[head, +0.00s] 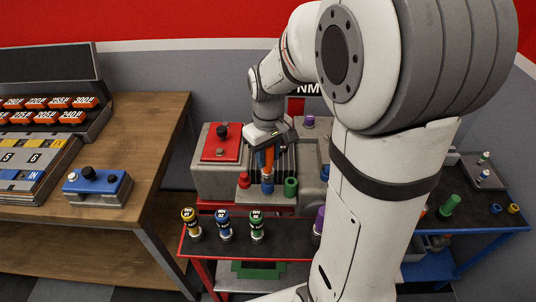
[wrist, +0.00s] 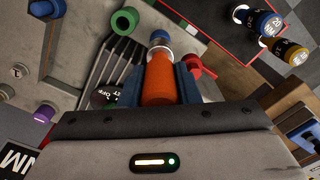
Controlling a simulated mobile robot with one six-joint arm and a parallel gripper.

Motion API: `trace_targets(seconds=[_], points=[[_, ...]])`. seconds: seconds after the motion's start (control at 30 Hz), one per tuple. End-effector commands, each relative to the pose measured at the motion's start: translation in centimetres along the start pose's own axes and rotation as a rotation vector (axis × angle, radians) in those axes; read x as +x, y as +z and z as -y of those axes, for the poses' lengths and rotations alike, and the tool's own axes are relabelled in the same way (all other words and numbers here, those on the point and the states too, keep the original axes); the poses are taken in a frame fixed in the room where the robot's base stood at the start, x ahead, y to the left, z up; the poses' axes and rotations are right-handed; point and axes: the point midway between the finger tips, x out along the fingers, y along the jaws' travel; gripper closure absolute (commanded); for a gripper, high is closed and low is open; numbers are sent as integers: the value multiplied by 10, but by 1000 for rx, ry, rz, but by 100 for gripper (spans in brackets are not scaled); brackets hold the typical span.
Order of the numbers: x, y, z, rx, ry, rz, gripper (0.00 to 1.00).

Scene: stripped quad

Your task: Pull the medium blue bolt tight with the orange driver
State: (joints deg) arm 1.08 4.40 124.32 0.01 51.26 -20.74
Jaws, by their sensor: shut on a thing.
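My gripper (head: 266,149) is shut on the orange driver (head: 268,160), which points down over the front of the grey machine. The wrist view shows the orange driver (wrist: 158,82) between the two blue-grey fingers of my gripper (wrist: 158,88). The blue bolt (head: 267,188) is directly below the driver, between a red piece and a green piece. In the wrist view the blue bolt (wrist: 160,37) shows past the driver's pale collar, in line with it. The two look touching or nearly so; I cannot tell whether the driver is seated.
The red piece (head: 243,180) and green piece (head: 291,187) stand close on either side. Yellow, blue (head: 223,226) and green labelled cylinders stand on the dark front shelf (head: 275,240). A wooden bench (head: 150,125) is at left. My arm hides much of the right side.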

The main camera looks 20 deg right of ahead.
Motion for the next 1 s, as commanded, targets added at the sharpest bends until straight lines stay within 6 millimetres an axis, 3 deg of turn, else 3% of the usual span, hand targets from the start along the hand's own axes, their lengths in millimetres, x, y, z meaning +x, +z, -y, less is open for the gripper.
trace_targets(seconds=[1.0], points=[[-42,0,0,0,0,0,98]])
